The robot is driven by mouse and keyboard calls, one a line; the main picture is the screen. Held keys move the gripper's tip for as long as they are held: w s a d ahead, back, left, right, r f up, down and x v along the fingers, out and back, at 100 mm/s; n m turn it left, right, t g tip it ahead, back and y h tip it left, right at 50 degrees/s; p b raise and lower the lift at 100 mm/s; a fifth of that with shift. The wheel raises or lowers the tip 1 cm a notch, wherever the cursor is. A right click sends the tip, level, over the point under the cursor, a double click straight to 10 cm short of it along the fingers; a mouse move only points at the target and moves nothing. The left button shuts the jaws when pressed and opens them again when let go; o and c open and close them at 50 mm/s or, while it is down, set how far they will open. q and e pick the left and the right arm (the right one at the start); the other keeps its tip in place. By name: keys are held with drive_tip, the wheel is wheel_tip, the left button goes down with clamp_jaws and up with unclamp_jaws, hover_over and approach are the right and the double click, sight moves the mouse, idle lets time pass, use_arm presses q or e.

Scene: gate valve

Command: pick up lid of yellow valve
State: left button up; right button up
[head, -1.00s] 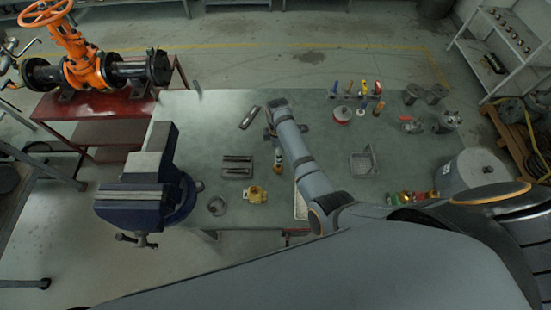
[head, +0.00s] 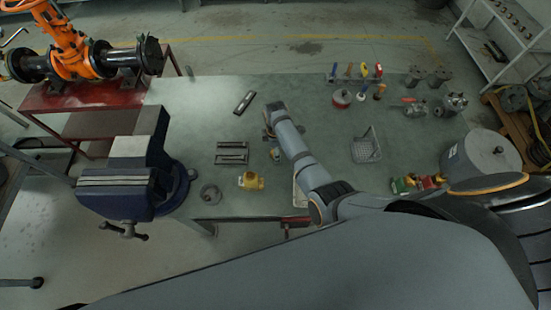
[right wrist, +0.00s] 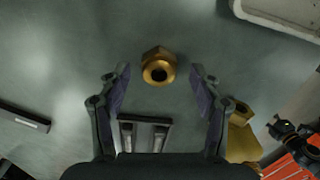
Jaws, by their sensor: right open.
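The brass lid (right wrist: 158,54), a hex nut shape with a round dark hole, lies on the grey-green table in the right wrist view. My right gripper (right wrist: 160,72) is open, with one finger on each side of the lid and a gap to both. The lid is not held. The yellow valve body (right wrist: 240,142) lies to the right of the right finger, partly hidden by it. In the head view the yellow valve (head: 251,181) sits near the table's front edge, left of my right arm. My left gripper is not in view.
A blue vise (head: 115,192) stands at the table's left. A grey ring (head: 210,194) and a slotted metal block (head: 232,153) lie near the valve. A white tray (right wrist: 285,18) is at the upper right of the wrist view. Tools stand at the back right.

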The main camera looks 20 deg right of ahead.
drive_tip(key=shift+f, duration=0.1)
drive_tip(key=shift+c, duration=0.3)
drive_tip(key=c, duration=1.2)
